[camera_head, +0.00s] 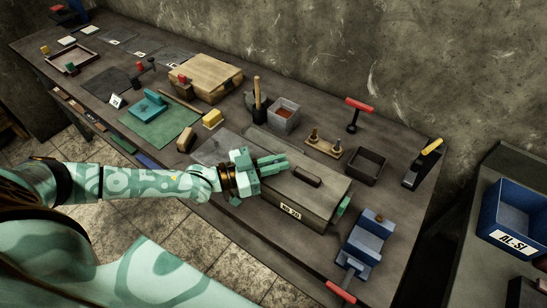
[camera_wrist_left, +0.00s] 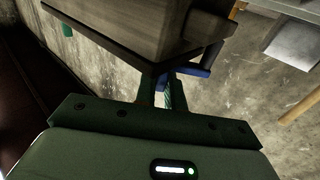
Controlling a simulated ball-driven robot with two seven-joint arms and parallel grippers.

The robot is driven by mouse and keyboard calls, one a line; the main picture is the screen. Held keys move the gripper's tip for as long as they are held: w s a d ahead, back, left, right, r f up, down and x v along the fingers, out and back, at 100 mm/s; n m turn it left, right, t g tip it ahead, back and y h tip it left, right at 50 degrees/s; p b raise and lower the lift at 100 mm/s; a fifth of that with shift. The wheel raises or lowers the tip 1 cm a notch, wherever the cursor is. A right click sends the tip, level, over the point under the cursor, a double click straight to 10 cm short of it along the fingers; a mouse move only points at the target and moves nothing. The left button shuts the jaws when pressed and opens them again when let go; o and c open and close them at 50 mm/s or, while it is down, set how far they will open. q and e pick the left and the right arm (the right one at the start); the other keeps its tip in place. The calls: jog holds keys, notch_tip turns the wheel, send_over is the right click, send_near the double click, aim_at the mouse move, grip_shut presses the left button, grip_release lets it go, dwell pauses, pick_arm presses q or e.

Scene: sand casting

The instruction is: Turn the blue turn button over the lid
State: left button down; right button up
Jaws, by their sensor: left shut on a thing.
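A long grey box (camera_head: 268,199) with a "NO 20" label stands near the front edge of the bench. Its flat lid (camera_head: 322,192) is down and carries a dark grip bar (camera_head: 307,175). My left gripper (camera_head: 272,162) is over the left end of the box, with its fingers pointing right. In the left wrist view its fingers (camera_wrist_left: 162,88) are close together at a box corner and touch a blue piece (camera_wrist_left: 198,71), apparently the turn button. The gripper hides the button in the head view. My right gripper is out of view.
A blue vise (camera_head: 364,243) with a red handle stands right of the box. Behind are a dark open tray (camera_head: 368,166), brass pegs on a board (camera_head: 323,145), a grey bin (camera_head: 284,116) and a red-handled tool (camera_head: 355,113). A wooden box (camera_head: 205,77) stands further left.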

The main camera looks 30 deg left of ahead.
pick_arm(q)
jog(key=n+t+y+p, duration=0.1)
jog(key=y+p, duration=0.1)
jog(key=n+t+y+p, duration=0.1)
jog(key=n+y+p, duration=0.1)
jog(key=p, duration=0.1)
jog(key=w+d+n+t+y+p, duration=0.1)
jog(key=t+y+p, duration=0.1)
jog(key=p, duration=0.1)
jog(key=shift+r+n+y, duration=0.2)
jog(key=shift+n+y, duration=0.1)
jog(key=shift+n, duration=0.1)
jog(key=shift+w+f+n+t+y+p, duration=0.1)
jog(key=shift+w+n+t+y+p, duration=0.15)
jog(key=shift+n+y+p, duration=0.5)
jog(key=shift+w+f+n+t+y+p, duration=0.1)
jog(key=shift+w+n+t+y+p, duration=0.35)
jog(key=shift+y, duration=0.6)
jog(key=shift+s, duration=0.15)
jog(key=c, duration=1.5)
grip_release()
jog(key=s, duration=0.5)
jog(key=s+a, duration=0.1)
jog(key=s, duration=1)
jog(key=shift+a, duration=0.4)
jog(key=shift+f, duration=0.1)
